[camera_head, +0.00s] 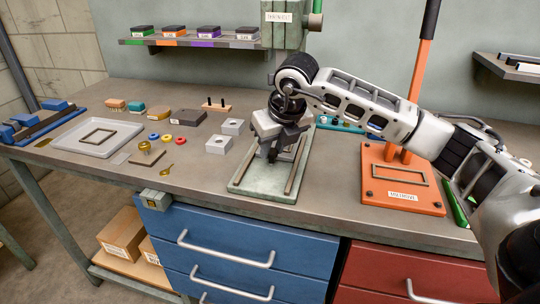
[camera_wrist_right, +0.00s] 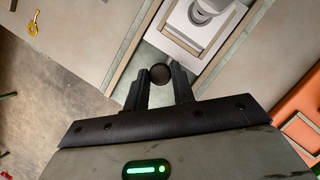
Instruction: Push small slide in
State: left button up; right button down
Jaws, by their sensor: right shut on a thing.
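The fly press has a pale green base (camera_head: 262,193) with two brown rails and a green column labelled in front (camera_head: 284,40). My right gripper (camera_head: 272,150) reaches down over the base between the rails and hides much of what lies there. In the right wrist view my right gripper (camera_wrist_right: 158,92) is shut on a dark round knob (camera_wrist_right: 160,73). A pale slide plate (camera_wrist_right: 184,38) lies just beyond the knob, under a round grey press part (camera_wrist_right: 205,10). How far the slide sits in cannot be told. My left gripper is not in view.
Two grey blocks (camera_head: 219,144) stand left of the press base. An orange arbor press (camera_head: 402,190) stands to the right, with a green tool (camera_head: 454,203) beside it. A grey tray (camera_head: 97,138) and several small parts lie left. The bench's front edge is close.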

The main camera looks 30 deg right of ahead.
jog(key=shift+w+d+r, duration=0.1)
jog(key=shift+d+r, duration=0.05)
jog(key=shift+d, duration=0.05)
jog(key=c, duration=1.2)
grip_release()
jog(key=shift+w, duration=0.1)
jog(key=v, duration=1.6)
